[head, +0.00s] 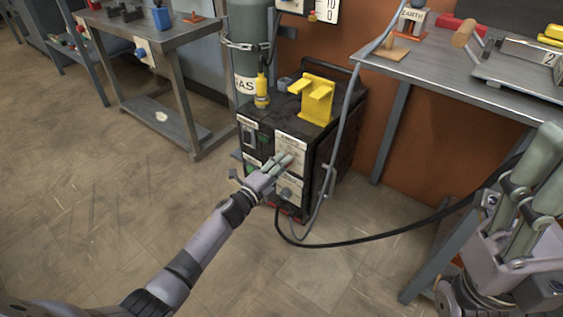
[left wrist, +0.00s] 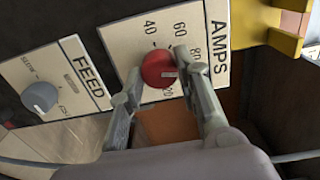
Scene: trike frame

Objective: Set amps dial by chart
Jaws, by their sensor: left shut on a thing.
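The red amps dial (left wrist: 159,69) sits on a cream AMPS plate (left wrist: 125,38) marked 40, 60, 80 and a partly hidden number ending in 20. A pale mark shows on the right side of the dial. My left gripper (left wrist: 153,85) is shut on the dial, one finger on each side. In the head view, my left gripper (head: 283,163) reaches the front of the dark welding machine (head: 335,150) and hides the dial. My right gripper (head: 530,185) is at the right edge; its finger gap is unclear. No chart is readable.
A FEED plate with a grey knob (left wrist: 40,97) is beside the AMPS plate. A yellow bracket (head: 316,98) tops the machine, with a gas cylinder (head: 248,50) behind. A grey workbench (head: 440,68) stands at right. A black cable (head: 390,233) crosses open floor.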

